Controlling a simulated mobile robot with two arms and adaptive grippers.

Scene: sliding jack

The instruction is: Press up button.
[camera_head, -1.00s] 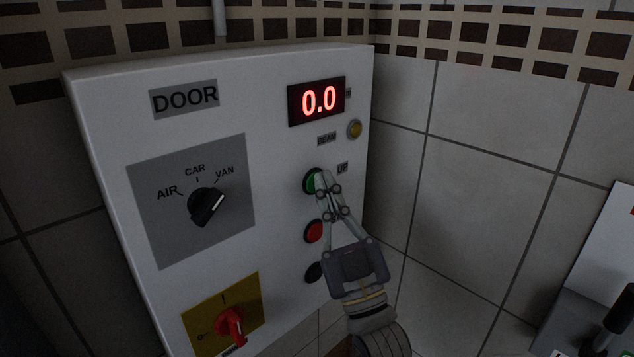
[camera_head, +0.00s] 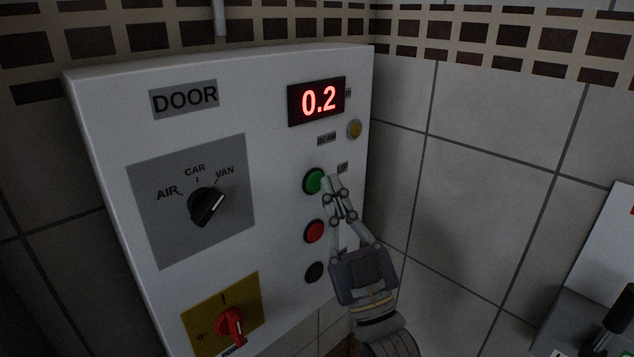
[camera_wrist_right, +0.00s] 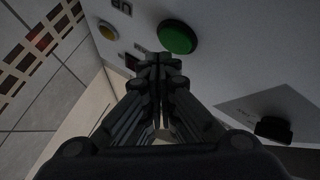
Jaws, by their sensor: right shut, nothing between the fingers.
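The green up button (camera_head: 313,181) is on the right part of a white control panel (camera_head: 110,150), beside the UP label (camera_head: 342,168). It also shows in the right wrist view (camera_wrist_right: 178,37), just past my fingertips. My right gripper (camera_head: 332,183) is shut and empty, its tips at the right edge of the button. In the right wrist view the closed fingers (camera_wrist_right: 162,62) point up toward the panel just below the button; I cannot tell whether they touch it. The display (camera_head: 318,101) reads 0.2 in red. My left gripper is out of view.
Below the green button are a red button (camera_head: 314,231) and a dark button (camera_head: 315,272). A black selector knob (camera_head: 206,206) and a red switch (camera_head: 232,324) are at left. A yellow BEAM lamp (camera_head: 354,129) is above. A tiled wall is at right.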

